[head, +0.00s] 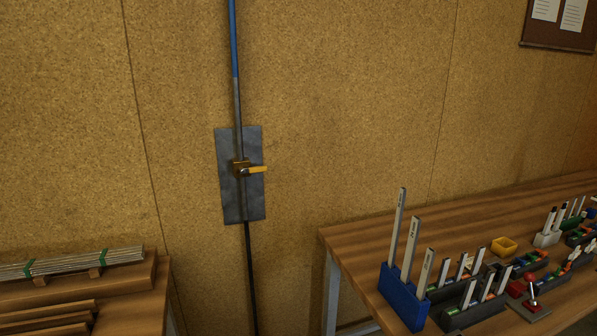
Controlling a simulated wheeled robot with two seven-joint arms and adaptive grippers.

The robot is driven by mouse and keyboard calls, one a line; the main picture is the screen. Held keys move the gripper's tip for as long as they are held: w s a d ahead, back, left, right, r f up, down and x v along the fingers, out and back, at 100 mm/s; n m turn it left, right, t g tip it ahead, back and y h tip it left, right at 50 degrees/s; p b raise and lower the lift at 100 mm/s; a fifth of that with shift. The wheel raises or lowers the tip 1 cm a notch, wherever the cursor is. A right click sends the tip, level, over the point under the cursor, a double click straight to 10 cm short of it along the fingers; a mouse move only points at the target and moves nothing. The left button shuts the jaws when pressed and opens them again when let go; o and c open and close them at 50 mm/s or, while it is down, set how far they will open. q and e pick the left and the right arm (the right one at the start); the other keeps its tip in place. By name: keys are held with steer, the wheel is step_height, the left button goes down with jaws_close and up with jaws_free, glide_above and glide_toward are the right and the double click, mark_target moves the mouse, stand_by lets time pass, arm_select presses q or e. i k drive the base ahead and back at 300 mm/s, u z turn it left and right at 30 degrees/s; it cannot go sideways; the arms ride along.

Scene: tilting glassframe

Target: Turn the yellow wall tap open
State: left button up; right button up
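The yellow wall tap (257,169) sits on a brass valve body (241,169) in the middle of a grey metal plate (230,198) on the wall. Its yellow handle points sideways to the right, across the upright pipe. The pipe (235,60) is blue at the top, grey above the plate, and dark below it. Neither of my grippers shows in the head view, and nothing touches the tap.
A wooden bench (360,245) at the right holds a blue block (403,296) with upright strips, dark racks, a yellow bin (504,246) and a red-knobbed lever (531,290). Stacked boards and bundled strips (75,262) lie at the lower left. The space before the plate is clear.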

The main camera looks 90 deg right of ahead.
mark_target(261, 169)
steer(key=k, duration=1.05)
steer(key=z, duration=1.2)
steer(key=i, duration=0.25)
steer(key=z, duration=0.05)
